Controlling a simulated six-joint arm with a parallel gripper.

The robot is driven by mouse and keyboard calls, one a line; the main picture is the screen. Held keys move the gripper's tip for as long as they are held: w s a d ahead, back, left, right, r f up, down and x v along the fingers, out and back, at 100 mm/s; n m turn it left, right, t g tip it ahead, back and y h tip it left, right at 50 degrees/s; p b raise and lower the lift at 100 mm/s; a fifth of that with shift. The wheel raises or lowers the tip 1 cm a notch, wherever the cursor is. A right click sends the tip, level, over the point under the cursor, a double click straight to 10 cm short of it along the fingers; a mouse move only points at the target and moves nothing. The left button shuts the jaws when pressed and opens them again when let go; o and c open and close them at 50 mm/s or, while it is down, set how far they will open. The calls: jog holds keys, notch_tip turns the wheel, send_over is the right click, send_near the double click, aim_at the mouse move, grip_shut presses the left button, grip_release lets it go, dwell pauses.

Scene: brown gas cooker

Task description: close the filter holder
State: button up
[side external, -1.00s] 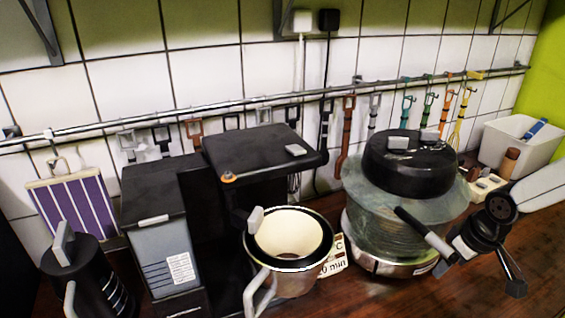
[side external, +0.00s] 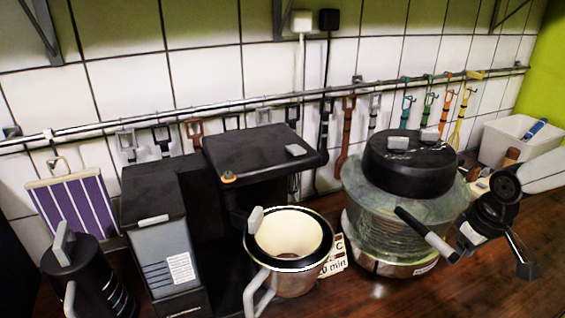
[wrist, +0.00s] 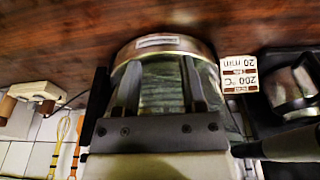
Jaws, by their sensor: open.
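The filter holder (side external: 290,235) is a cream-lined cone with a black rim. It stands out in front of the black coffee machine (side external: 262,158), above a jug whose pale handle (side external: 258,295) shows at front left. My arm (side external: 505,188) is at the far right in the side view, beyond the glass pot and well apart from the holder. In the wrist view my gripper (wrist: 162,75) is open and empty, its two fingers in front of the glass pot. The jug (wrist: 290,88) shows at the right there. I cannot make out the holder clearly in that view.
A glass pot (side external: 400,213) with a black lid and a protruding handle (side external: 425,233) stands between my arm and the filter holder. A card (side external: 335,256) stands beside the jug. A black flask (side external: 85,275) is at the left. The front right counter is clear.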

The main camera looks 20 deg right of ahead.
jog(key=w+a+r+n+g, duration=0.1)
jog(key=w+a+r+n, duration=0.15)
jog(key=r, duration=0.45)
jog(key=w+a+r+n+g, duration=0.1)
jog(key=a+r+n, duration=0.15)
jog(key=r, duration=0.45)
jog(key=w+a+r+n+g, duration=0.1)
jog(key=w+r+n, duration=0.15)
jog(key=r, duration=0.45)
jog(key=n+t, duration=0.1)
jog(key=n, duration=1)
send_over(247, 294)
jog(key=f, duration=0.4)
jog(key=shift+w+d+f, duration=0.25)
jog(key=shift+d+f, duration=0.1)
jog(key=shift+f, duration=0.05)
jog(key=shift+s+a+f, duration=0.15)
jog(key=shift+s+a, duration=0.1)
jog(key=shift+a, duration=0.15)
